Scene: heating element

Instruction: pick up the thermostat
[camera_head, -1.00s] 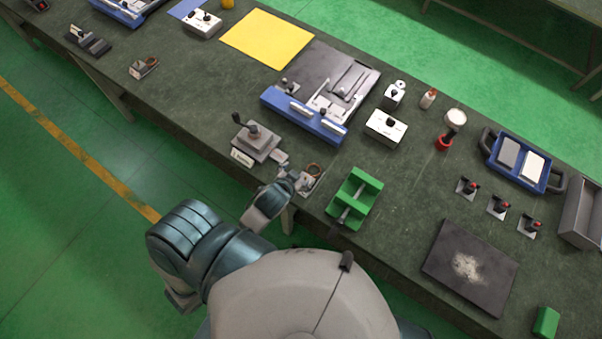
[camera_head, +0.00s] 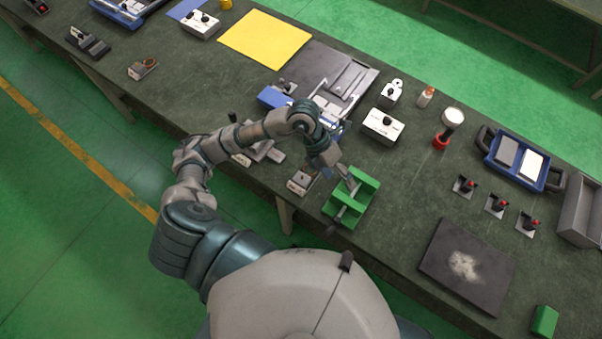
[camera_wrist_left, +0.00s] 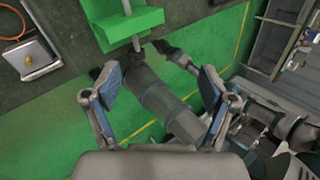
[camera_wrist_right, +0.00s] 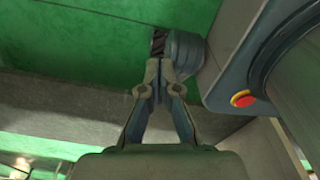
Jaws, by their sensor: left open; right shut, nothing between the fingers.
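Which item is the thermostat I cannot tell for sure. One candidate is a small metal-plated part with a copper-coloured ring (camera_head: 303,180) near the table's front edge; it also shows at the upper left of the left wrist view (camera_wrist_left: 30,58). Another is a white box with a black knob (camera_head: 383,126), farther back. My left gripper (camera_head: 340,177) is above the left side of the green fixture (camera_head: 367,187), right of the plated part. Its fingers are spread with nothing held in the left wrist view (camera_wrist_left: 152,88). My right gripper (camera_wrist_right: 160,68) is shut and empty, outside the head view.
The blue-edged press board (camera_head: 335,85), a lever device (camera_head: 262,150) and a red-and-white stamp (camera_head: 447,130) stand on the table. A dark plate (camera_head: 467,265) lies at the front right. My left arm crosses over the lever device. Bare tabletop lies right of the green fixture.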

